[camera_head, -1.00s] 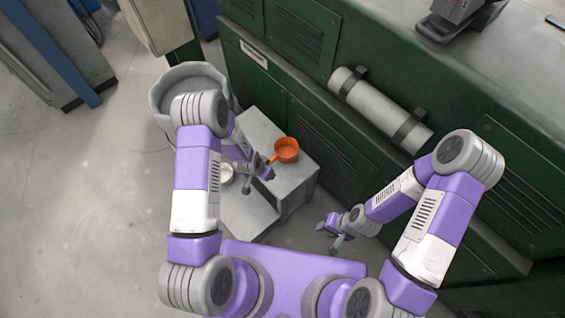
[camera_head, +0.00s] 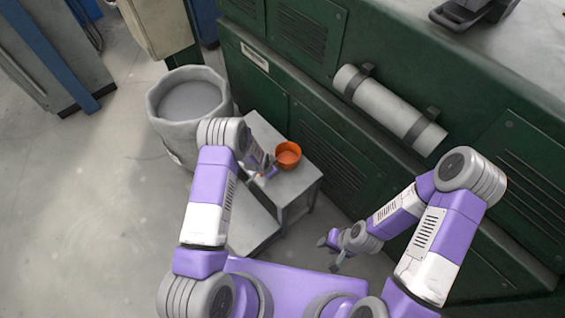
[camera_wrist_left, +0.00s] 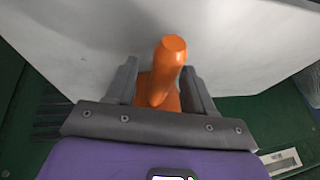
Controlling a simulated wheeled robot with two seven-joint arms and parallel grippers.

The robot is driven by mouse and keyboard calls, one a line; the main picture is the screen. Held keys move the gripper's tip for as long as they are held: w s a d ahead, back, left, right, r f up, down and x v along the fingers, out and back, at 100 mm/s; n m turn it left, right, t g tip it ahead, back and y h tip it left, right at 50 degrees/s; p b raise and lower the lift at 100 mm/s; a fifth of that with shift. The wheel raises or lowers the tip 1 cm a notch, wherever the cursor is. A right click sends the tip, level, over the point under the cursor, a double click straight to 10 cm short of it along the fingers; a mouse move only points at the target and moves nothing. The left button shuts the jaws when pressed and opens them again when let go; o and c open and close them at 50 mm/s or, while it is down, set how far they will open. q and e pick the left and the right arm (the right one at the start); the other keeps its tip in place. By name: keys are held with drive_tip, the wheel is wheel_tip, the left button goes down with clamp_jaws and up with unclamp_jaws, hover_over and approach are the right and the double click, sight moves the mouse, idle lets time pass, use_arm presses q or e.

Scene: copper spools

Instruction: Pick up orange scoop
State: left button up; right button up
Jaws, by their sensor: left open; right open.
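The orange scoop (camera_head: 288,155) rests on a small grey table (camera_head: 303,186), its round bowl near the back edge. In the left wrist view its orange handle (camera_wrist_left: 170,66) lies between the two fingers of my left gripper (camera_wrist_left: 160,78). The fingers stand apart on either side of the handle; no grip shows. In the head view my left gripper (camera_head: 264,172) is small and partly hidden by its own arm, just left of the scoop bowl. My right gripper (camera_head: 328,256) is open and empty, low in front of the cabinet, to the right of the table.
A large grey round bin (camera_head: 165,112) stands left of the table. A green cabinet (camera_head: 325,120) runs behind, with a grey cylinder (camera_head: 388,108) strapped to it. A lower grey step (camera_head: 250,232) is in front of the table. Open floor lies at the left.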

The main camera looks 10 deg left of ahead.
use_arm(q)
clamp_jaws()
idle(0.3)
wheel_tip(320, 180, up, 10)
drive_tip(key=p, duration=0.3)
drive_tip(key=shift+p, duration=0.35)
drive_tip(key=c, duration=0.5)
unclamp_jaws()
drive_tip(key=shift+c, duration=0.2)
clamp_jaws()
